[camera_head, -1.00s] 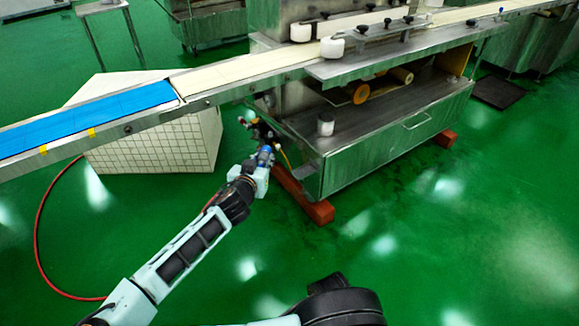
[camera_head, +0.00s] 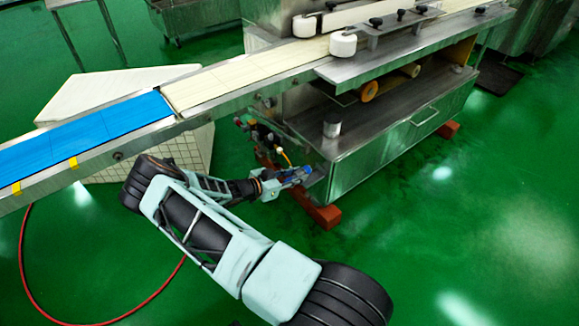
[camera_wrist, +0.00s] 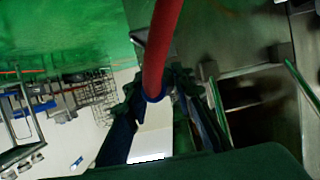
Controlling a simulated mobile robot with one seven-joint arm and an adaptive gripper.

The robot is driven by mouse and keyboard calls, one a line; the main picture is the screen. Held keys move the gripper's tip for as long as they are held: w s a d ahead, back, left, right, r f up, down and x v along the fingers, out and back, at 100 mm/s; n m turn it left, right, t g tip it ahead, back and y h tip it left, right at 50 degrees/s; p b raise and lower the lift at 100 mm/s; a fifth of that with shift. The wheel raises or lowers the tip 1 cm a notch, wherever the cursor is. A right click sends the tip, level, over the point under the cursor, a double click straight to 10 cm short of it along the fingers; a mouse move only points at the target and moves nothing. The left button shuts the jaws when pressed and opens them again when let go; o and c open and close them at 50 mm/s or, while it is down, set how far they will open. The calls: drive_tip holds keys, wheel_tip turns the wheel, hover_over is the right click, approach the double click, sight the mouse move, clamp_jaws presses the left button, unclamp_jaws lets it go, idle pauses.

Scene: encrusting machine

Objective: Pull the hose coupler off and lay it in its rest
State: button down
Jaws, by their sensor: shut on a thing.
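My gripper (camera_head: 294,178) is at the lower corner of the steel machine, to the right of the valve and fitting cluster (camera_head: 262,138). In the wrist view, my gripper (camera_wrist: 160,92) is closed around the end of a red hose (camera_wrist: 160,45). A blue ring at this end, seemingly part of the hose coupler (camera_wrist: 153,98), shows between the fingers. The rest of the coupler is hidden. In the head view a small grey ledge (camera_head: 318,180) on the machine's corner is beside my gripper. It may be the coupler's rest, but I cannot tell whether the coupler touches it.
The conveyor with its blue belt (camera_head: 85,135) crosses above my arm. The machine cabinet (camera_head: 385,145) stands on red-brown beams (camera_head: 322,213). The red hose loops over the green floor (camera_head: 45,308) at left. The floor at right is clear.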

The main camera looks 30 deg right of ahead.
sight(308, 172)
drive_tip(key=shift+w+d, duration=0.1)
drive_tip(key=shift+w, duration=0.05)
drive_tip(key=shift+b+x, duration=0.3)
drive_tip(key=shift+x, duration=0.6)
drive_tip(key=shift+b+x, duration=0.5)
drive_tip(key=shift+x, duration=1.15)
drive_tip(key=shift+f+b, duration=1.15)
drive_tip(key=shift+f, duration=0.25)
